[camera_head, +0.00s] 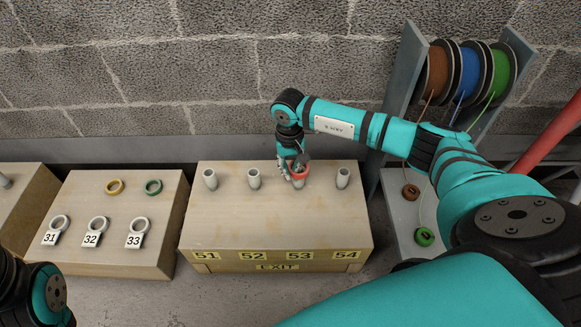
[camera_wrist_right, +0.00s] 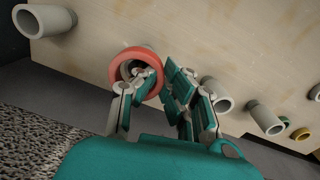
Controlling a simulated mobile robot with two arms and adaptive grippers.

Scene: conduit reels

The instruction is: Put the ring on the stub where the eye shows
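The red ring (camera_head: 300,172) is at the third grey stub from the left on the middle box, above label 53. Other stubs are above 51 (camera_head: 210,179), 52 (camera_head: 254,179) and 54 (camera_head: 343,178). I cannot make out an eye. My left gripper is out of view.
The left box (camera_head: 85,185) holds a yellow ring (camera_head: 115,187), a green ring (camera_head: 153,187) and grey rings tagged 31, 32 and 33.

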